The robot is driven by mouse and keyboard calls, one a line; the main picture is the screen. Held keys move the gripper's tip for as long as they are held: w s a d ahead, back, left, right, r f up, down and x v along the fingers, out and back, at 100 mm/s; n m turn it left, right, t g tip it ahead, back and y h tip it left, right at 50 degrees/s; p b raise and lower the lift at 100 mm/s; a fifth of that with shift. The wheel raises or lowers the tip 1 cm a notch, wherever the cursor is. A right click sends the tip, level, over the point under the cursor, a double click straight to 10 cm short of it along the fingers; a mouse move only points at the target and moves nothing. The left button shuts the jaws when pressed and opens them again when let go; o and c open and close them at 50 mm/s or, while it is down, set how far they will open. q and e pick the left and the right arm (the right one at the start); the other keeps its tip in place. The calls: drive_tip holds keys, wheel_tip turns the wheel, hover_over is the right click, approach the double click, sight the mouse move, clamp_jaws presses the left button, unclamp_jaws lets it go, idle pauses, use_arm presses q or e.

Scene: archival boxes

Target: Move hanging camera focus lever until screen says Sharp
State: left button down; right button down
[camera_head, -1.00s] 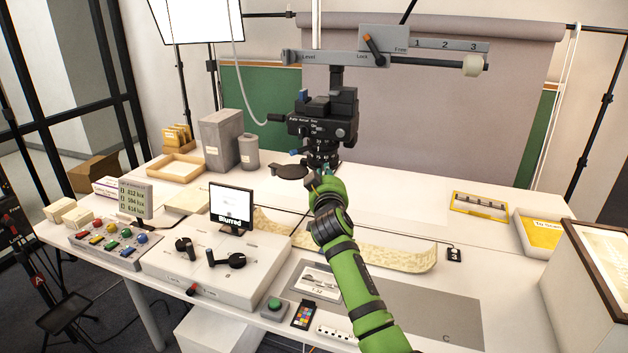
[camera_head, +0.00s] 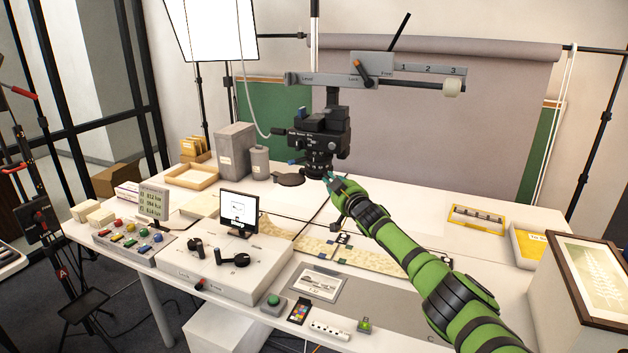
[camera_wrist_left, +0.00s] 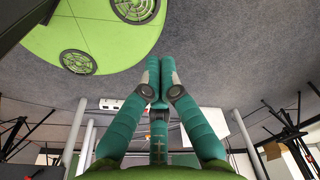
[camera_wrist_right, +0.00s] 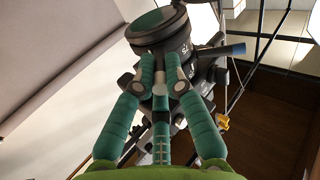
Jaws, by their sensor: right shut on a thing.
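The black camera (camera_head: 318,138) hangs lens down from the grey arm over the table. My right gripper (camera_head: 333,181) is at the lower end of its lens, shut on the focus lever, which my fingers mostly hide. In the right wrist view my right fingertips (camera_wrist_right: 160,72) are close together against the dark lens ring (camera_wrist_right: 158,35). The screen (camera_head: 239,209) on the table shows a pale picture; I cannot read a word on it. My left gripper (camera_wrist_left: 160,75) shows only in the left wrist view, fingers together and empty, above the grey floor.
The grey beam (camera_head: 375,80) with an orange-tipped lever is above the camera. A control box (camera_head: 215,265) with black knobs stands before the screen. A patterned strip (camera_head: 318,246) lies under my right arm. A framed picture (camera_head: 595,280) stands at the right.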

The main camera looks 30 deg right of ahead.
use_arm(q)
drive_tip(key=shift+s+a, duration=0.1)
drive_tip(key=shift+s, duration=0.2)
use_arm(e)
drive_tip(key=shift+d, duration=0.1)
drive_tip(key=c, duration=1.3)
unclamp_jaws()
use_arm(q)
drive_tip(key=shift+s, duration=0.15)
use_arm(e)
drive_tip(key=shift+d, duration=0.1)
drive_tip(key=s, duration=0.4)
drive_tip(key=s+a, duration=0.1)
drive_tip(key=s, duration=0.7)
drive_tip(key=shift+a, duration=0.25)
